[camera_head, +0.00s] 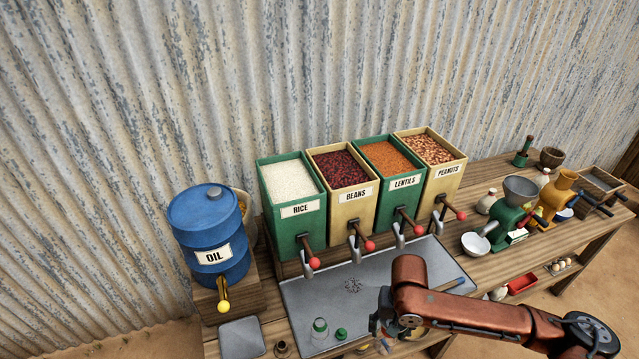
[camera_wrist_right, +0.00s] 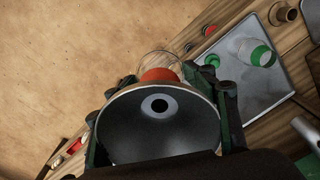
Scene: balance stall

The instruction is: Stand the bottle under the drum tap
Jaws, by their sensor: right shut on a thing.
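The blue oil drum (camera_head: 210,236) stands on a wooden block at the left, its yellow-ended tap (camera_head: 223,305) pointing forward. Below the tap is a small grey plate (camera_head: 243,339), with nothing seen standing on it. A clear, green-topped vessel (camera_head: 320,328), perhaps the bottle, is on the grey mat (camera_head: 310,292); its green ring shows in the right wrist view (camera_wrist_right: 262,56). My right gripper (camera_wrist_right: 165,110) is shut on a dark, wide-mouthed funnel-like thing (camera_wrist_right: 125,125) with a central hole. The arm hides its fingertips in the head view. My left gripper is out of view.
Bins of rice (camera_head: 292,206), beans, lentils and peanuts stand behind the mat with red-knobbed levers. A green cap (camera_head: 341,334) and a brown pot (camera_head: 283,348) lie near the front edge. Grinders (camera_head: 512,220) and bowls crowd the right.

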